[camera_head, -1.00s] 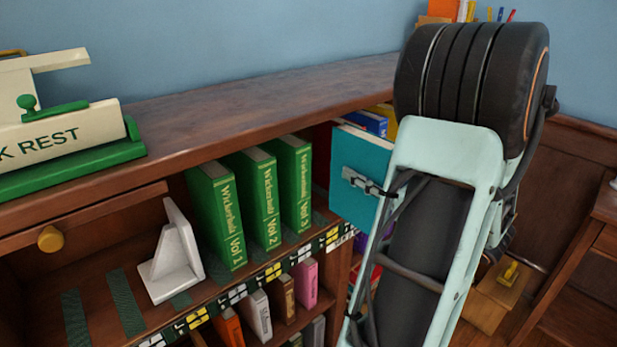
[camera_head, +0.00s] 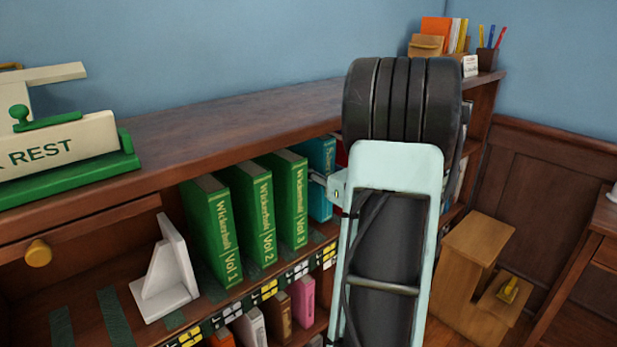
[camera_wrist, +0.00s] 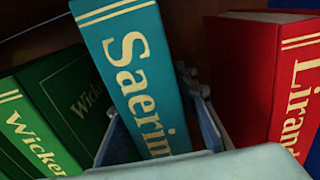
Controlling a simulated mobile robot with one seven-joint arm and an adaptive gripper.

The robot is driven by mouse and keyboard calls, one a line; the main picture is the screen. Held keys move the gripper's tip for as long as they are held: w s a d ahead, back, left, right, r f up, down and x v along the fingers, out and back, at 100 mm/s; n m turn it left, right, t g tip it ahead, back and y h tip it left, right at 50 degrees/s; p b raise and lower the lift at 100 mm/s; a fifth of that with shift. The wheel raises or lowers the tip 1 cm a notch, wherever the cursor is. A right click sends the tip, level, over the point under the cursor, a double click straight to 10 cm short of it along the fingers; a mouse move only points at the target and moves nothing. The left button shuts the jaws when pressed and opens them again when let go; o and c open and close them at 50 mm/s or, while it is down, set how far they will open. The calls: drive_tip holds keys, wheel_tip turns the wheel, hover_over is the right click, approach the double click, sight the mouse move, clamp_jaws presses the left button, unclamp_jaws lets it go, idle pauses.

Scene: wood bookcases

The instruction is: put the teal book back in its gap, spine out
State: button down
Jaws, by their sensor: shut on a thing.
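The teal book (camera_head: 319,160) stands in the shelf row just right of the green Vol 3 book (camera_head: 289,200), with its lettered spine facing out. In the wrist view the teal book (camera_wrist: 135,65) leans a little in the picture, its gold bands at the top. My gripper (camera_wrist: 155,110) is shut on it, one finger along each side. In the head view my gripper (camera_head: 322,183) is mostly hidden by my arm. A red book (camera_wrist: 265,80) stands to its right, with a dark space between them. How deep the teal book sits is hard to tell.
Green Vol 1 (camera_head: 212,235) and Vol 2 (camera_head: 252,215) stand further left. A white bookend (camera_head: 165,270) stands left of them. The bookcase top (camera_head: 220,120) is above the row. A wooden step stool (camera_head: 470,270) is on the floor at right.

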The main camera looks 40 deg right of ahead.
drive_tip(key=shift+s+d+f+b, duration=0.1)
drive_tip(key=shift+f+b, duration=0.2)
drive_tip(key=shift+f, duration=1.25)
drive_tip(key=c, duration=1.5)
unclamp_jaws()
drive_tip(key=shift+f, duration=0.15)
drive_tip(key=shift+c, duration=0.2)
drive_tip(key=s+p, duration=0.1)
drive_tip(key=s, duration=1.1)
drive_tip(key=shift+d, duration=0.45)
